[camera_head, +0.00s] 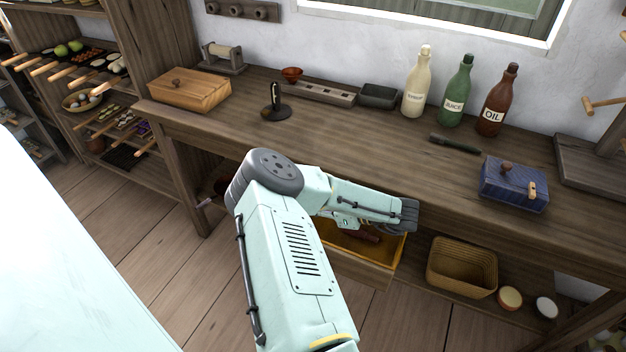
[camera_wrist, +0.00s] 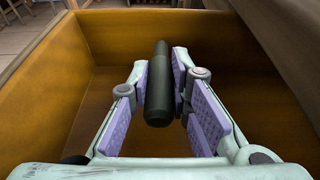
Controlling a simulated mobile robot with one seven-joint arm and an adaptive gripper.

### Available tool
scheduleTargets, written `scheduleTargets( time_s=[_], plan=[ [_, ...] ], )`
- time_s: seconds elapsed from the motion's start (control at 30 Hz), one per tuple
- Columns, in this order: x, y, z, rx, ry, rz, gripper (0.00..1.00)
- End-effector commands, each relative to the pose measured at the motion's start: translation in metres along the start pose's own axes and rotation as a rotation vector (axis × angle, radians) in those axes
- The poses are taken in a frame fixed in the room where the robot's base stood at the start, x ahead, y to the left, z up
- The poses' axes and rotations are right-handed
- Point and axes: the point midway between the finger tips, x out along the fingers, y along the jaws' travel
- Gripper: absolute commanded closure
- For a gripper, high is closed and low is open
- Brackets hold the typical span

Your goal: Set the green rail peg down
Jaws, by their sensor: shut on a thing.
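The green rail peg (camera_wrist: 159,85) is a dark, nearly black-green cylinder in the wrist view. My gripper (camera_wrist: 168,90) is shut on it, with purple-padded fingers on both sides. The peg is held over the inside of an open wooden drawer with an orange-yellow interior (camera_wrist: 100,42). I cannot tell whether the peg touches the drawer floor. In the head view the drawer (camera_head: 388,250) is pulled out below the counter, and my arm hides my gripper and the held peg.
The counter (camera_head: 350,130) above the drawer holds a dark green cylinder (camera_head: 455,143), a blue box (camera_head: 514,184), several bottles, a wooden box (camera_head: 190,88) and a black stand (camera_head: 276,108). A brownish item (camera_head: 362,233) shows in the drawer. A wicker basket (camera_head: 462,268) stands at right.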

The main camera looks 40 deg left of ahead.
Motion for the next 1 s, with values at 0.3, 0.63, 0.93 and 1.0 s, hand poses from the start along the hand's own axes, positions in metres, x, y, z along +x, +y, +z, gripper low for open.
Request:
scheduleTargets(
  time_s=[0.3,0.63,0.93,1.0],
  plan=[
    [0.003,0.0,-0.009,-0.001,-0.002,0.0,1.0],
    [0.006,0.0,-0.017,0.0,-0.001,0.001,1.0],
    [0.008,0.001,-0.022,0.004,-0.002,0.001,0.77],
    [0.008,0.002,-0.023,0.005,-0.003,0.002,0.73]
  ],
)
